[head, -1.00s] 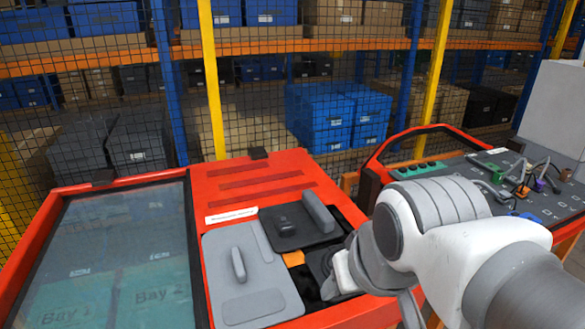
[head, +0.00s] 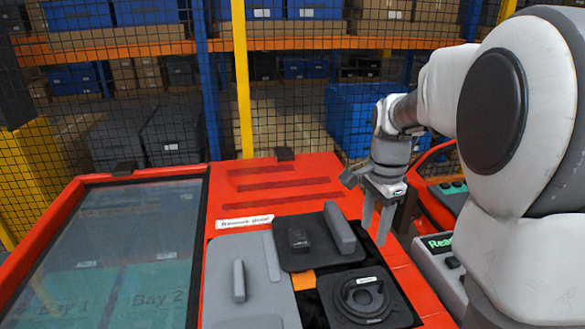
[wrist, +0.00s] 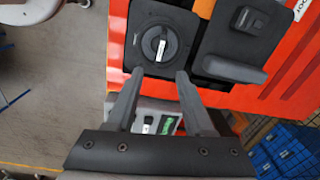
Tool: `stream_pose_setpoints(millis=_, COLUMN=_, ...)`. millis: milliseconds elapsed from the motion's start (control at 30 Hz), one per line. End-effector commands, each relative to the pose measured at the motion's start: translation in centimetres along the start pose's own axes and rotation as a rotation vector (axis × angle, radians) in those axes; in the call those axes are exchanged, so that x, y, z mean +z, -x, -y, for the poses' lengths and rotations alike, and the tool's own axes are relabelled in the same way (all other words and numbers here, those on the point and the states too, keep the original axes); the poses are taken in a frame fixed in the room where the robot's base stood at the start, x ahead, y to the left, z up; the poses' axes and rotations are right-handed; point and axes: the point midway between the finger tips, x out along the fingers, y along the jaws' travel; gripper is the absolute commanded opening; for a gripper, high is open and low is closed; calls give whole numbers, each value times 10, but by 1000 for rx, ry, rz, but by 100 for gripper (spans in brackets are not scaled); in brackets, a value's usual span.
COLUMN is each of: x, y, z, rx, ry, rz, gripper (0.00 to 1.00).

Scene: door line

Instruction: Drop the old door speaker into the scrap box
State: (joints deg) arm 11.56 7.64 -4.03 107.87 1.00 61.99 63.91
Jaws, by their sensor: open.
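My gripper (head: 374,236) is open and empty, above the bench's right side and behind the round part in the head view. In the wrist view its fingertips (wrist: 159,74) point toward the round part and are apart from it. I cannot make out a scrap box in either view.
Beside it are a dark panel with a raised grey bar (head: 339,228) and a grey panel with a handle (head: 239,281). A glass-topped bay section (head: 130,250) is at left. A device with a green display (head: 440,243) stands at right. Mesh fencing closes off the back.

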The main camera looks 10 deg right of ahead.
Motion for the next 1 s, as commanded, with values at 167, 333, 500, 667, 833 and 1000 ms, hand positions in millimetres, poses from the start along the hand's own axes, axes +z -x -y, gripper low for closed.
stream_pose_setpoints(millis=167, x=-16, y=-20, z=9, rx=38, ry=-123, rz=10, gripper=52)
stream_pose_setpoints(millis=333, x=-18, y=-32, z=10, rx=46, ry=-147, rz=12, gripper=52)
stream_pose_setpoints(millis=500, x=-17, y=-60, z=8, rx=48, ry=-145, rz=13, gripper=52)
stream_pose_setpoints(millis=667, x=-16, y=-93, z=6, rx=49, ry=-144, rz=13, gripper=52)
stream_pose_setpoints(millis=833, x=-16, y=-127, z=5, rx=48, ry=-143, rz=12, gripper=52)
stream_pose_setpoints(millis=1000, x=-15, y=-159, z=3, rx=48, ry=-142, rz=12, gripper=52)
